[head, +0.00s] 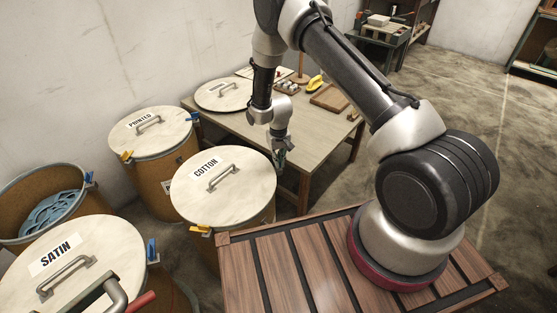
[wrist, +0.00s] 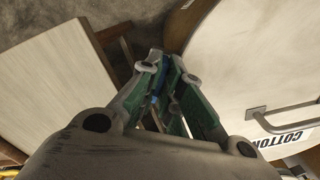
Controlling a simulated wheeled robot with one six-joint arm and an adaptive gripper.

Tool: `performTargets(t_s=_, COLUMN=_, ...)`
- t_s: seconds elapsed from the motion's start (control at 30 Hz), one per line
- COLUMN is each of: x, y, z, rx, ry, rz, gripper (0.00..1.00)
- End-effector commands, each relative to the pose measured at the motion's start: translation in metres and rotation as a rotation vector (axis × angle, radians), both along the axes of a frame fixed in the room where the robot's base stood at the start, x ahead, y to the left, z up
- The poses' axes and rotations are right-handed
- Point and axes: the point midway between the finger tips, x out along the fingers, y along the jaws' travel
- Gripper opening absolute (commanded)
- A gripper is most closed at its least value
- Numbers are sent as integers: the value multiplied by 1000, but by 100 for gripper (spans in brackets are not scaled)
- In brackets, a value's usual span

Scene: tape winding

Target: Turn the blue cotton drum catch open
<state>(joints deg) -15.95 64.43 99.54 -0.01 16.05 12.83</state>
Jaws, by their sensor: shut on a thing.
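The cotton drum (head: 226,189) has a pale round lid labelled COTTON with a grey bar handle; its lid also shows in the wrist view (wrist: 255,65). My gripper (head: 281,160) points down at the drum's right rim. In the wrist view my gripper (wrist: 169,73) is shut on the blue catch (wrist: 160,76), of which only a blue sliver shows between the green-lined fingers. The head view hides this catch behind the gripper, so its angle cannot be told.
The satin drum (head: 75,262) stands at front left with a blue catch (head: 152,250). The printed drum (head: 155,131) stands behind. An open drum (head: 45,207) holds blue material. A wooden table (head: 250,122) stands close behind the gripper.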

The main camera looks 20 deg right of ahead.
Motion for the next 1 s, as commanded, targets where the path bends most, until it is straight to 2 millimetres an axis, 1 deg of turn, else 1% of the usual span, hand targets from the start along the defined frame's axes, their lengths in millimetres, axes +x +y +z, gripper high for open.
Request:
performTargets(t_s=0.03, x=1, y=0, z=1, rx=1, ry=-2, rz=-2, gripper=13)
performTargets(t_s=0.1, x=1, y=0, z=0, rx=1, ry=-2, rz=-1, gripper=25)
performTargets(t_s=0.13, x=1, y=0, z=0, rx=0, ry=-2, rz=-1, gripper=29)
performTargets(t_s=0.4, x=0, y=0, z=0, rx=0, ry=-1, rz=0, gripper=29)
performTargets(t_s=0.47, x=1, y=0, z=2, rx=0, ry=-1, rz=0, gripper=29)
performTargets(t_s=0.53, x=1, y=0, z=9, rx=0, ry=-2, rz=0, gripper=29)
performTargets(t_s=0.67, x=1, y=0, z=31, rx=1, ry=-4, rz=0, gripper=29)
performTargets(t_s=0.9, x=2, y=0, z=85, rx=1, ry=-5, rz=0, gripper=29)
performTargets(t_s=1.0, x=1, y=0, z=102, rx=1, ry=-3, rz=-1, gripper=29)
